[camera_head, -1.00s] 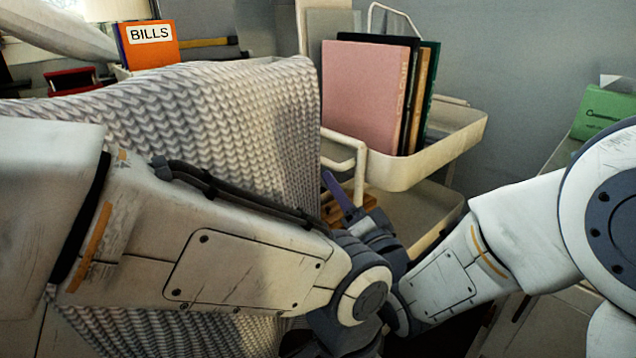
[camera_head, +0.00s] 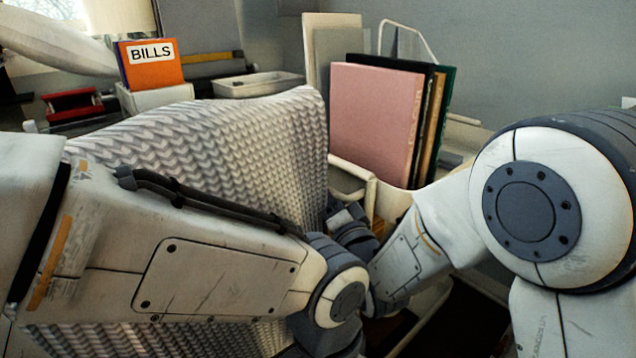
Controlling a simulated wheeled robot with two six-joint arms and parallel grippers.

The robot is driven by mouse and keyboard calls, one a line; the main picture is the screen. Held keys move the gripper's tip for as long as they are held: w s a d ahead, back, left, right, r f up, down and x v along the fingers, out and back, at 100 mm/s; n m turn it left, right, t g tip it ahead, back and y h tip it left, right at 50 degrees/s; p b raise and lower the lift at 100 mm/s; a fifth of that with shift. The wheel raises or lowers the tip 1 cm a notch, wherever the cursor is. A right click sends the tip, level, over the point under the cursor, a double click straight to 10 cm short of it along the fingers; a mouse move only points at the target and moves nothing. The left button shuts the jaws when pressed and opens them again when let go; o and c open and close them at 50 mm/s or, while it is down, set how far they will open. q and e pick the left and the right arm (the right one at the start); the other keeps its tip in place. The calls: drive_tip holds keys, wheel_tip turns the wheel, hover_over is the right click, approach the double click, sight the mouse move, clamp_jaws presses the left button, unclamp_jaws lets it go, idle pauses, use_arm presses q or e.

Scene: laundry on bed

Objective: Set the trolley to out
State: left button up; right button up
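The cream trolley (camera_head: 391,204) stands at the centre behind my arms, with a pale rail at its left front corner. Its upper tray holds several upright books, with a pink one (camera_head: 374,122) in front. My arms hide much of its lower part. My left arm reaches in from the left and my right arm from the right. Their wrists overlap in front of the trolley. A dark gripper part (camera_head: 351,229) shows close to the trolley's rail; I cannot tell which arm it belongs to, or whether it touches the rail. No fingertips show clearly.
A grey and white knitted cloth (camera_head: 235,140) bulges up left of the trolley, close to my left arm. Behind it are an orange BILLS box (camera_head: 153,65), a shallow white tray (camera_head: 258,84) and a red item (camera_head: 72,104). A grey wall stands behind the trolley.

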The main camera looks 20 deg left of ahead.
clamp_jaws()
drive_tip(key=shift+f, duration=0.1)
idle(1.2)
